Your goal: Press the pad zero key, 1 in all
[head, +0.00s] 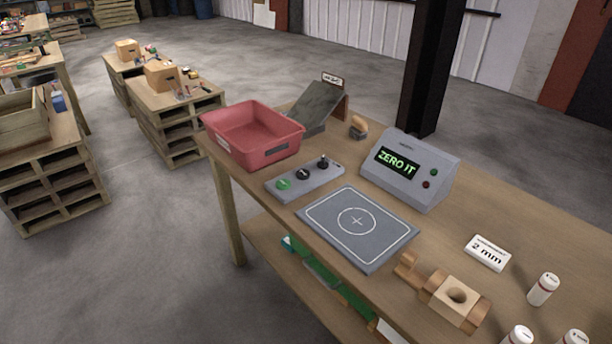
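A grey console (405,187) stands on the wooden bench with a lit screen (396,162) reading "ZERO IT" in green. A green button (434,172) and a dark red button (426,185) sit on its right side. A flat grey pad (325,218) with a white outline, circle and cross lies in front of it, empty. A low grey control strip (311,182) lies left of the pad, with a green key (284,184), a dark round key (303,174) and a black knob or lever (323,161). Key labels are too small to read. Neither gripper is in view.
A red bin (240,150) and a dark sloped ramp (315,108) stand at the bench's far left. A wooden fixture (455,298), a "2 mm" sign (487,252) and white bottles (542,289) stand at the right. A dark post (430,70) rises behind the console.

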